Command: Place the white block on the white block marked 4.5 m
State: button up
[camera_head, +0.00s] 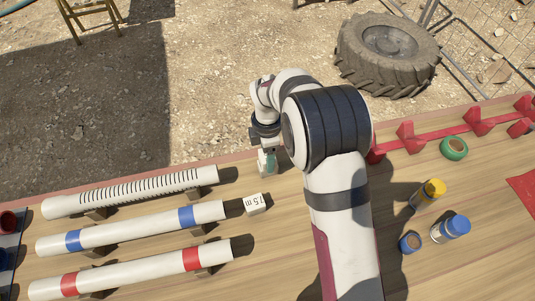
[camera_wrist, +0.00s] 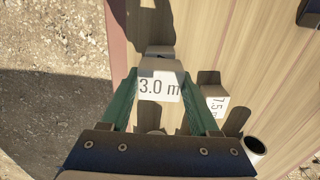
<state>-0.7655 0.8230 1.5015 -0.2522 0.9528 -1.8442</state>
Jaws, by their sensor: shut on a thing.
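My gripper (camera_head: 267,160) is at the back edge of the table, near the middle. In the wrist view its green fingers (camera_wrist: 158,88) are shut on a white block marked 3.0 m (camera_wrist: 160,86). A greyish block-like piece (camera_wrist: 160,51) shows just beyond the held block; its face is hidden, and I cannot tell whether the two touch. A white block marked 7.5 m (camera_head: 255,204) lies on the table in front of the gripper, apart from it. It also shows right of the fingers in the wrist view (camera_wrist: 215,104). I see no 4.5 m marking.
White tubes with black rings (camera_head: 130,193), blue bands (camera_head: 130,228) and red bands (camera_head: 130,274) lie on supports at left. At right are a red rack (camera_head: 430,135), a green ring (camera_head: 454,148), and yellow (camera_head: 428,194) and blue (camera_head: 451,228) capped containers. Bare wood surrounds the 7.5 m block.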

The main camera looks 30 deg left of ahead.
jog(key=shift+f, duration=0.15)
jog(key=o, duration=1.4)
jog(key=shift+c, duration=0.2)
notch_tip(320, 180, up, 12)
jog(key=r, duration=0.1)
jog(key=d+r+m, duration=0.4)
jog(key=d+m, duration=0.2)
jog(key=d, duration=0.2)
jog(key=s+d+r+m+y, duration=0.1)
jog(key=s+d+m, duration=0.6)
jog(key=d+m, duration=0.25)
jog(key=s+d+r+m, duration=0.2)
jog(key=s+d+m, duration=0.5)
jog(key=d+m, duration=0.25)
jog(key=s+d+f+m, duration=0.1)
jog(key=s+f+m, duration=0.1)
jog(key=s+m, duration=0.4)
jog(key=shift+s+d+f+m+y, duration=0.3)
jog(key=shift+s+d+m+y, duration=0.1)
jog(key=shift+m, duration=0.4)
